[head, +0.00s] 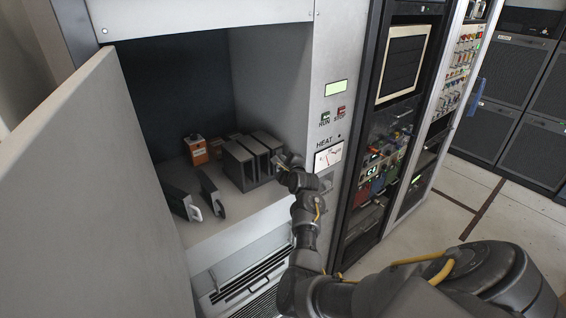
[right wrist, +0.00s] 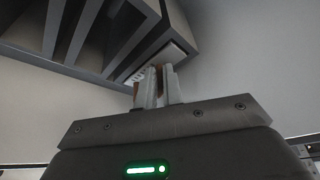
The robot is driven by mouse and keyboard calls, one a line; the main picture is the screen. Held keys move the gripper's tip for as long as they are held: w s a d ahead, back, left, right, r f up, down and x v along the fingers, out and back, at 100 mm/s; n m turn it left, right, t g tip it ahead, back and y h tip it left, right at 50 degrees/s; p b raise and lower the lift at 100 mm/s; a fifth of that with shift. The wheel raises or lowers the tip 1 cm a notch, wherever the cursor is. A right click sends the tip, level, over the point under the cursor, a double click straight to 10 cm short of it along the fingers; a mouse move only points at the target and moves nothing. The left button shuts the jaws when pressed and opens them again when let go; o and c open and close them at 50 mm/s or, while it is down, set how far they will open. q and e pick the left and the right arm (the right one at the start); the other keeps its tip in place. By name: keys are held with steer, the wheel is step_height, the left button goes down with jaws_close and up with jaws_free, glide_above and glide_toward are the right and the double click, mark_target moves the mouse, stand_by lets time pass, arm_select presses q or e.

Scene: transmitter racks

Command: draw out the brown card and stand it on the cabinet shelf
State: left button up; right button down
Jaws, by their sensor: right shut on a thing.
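My right gripper (head: 283,162) reaches into the open cabinet at the right end of a dark grey slotted rack (head: 240,163). In the right wrist view its two pale fingers (right wrist: 157,84) are shut on a thin piece with a brown edge, which I take to be the brown card (right wrist: 159,78). The card's body is hidden, and it appears to be still in or right at the rack's end slot. The rack (right wrist: 95,35) fills the upper left of that view. The cabinet shelf (head: 235,220) is pale grey. My left gripper is not in view.
Two dark cards with pale handles, one at the front left (head: 180,203) and one beside it (head: 211,192), stand on the shelf left of the rack. An orange box (head: 195,150) is behind them. The open door (head: 90,190) bounds the left side. The shelf front before the rack is clear.

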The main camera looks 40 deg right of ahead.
steer(key=shift+s+f, duration=0.15)
steer(key=shift+s, duration=0.05)
steer(key=shift+s+a, duration=0.1)
steer(key=shift+s, duration=2.85)
steer(key=shift+s, duration=0.75)
steer(key=c, duration=1.5)
jaws_free()
steer(key=shift+o, duration=0.2)
steer(key=v, duration=1.2)
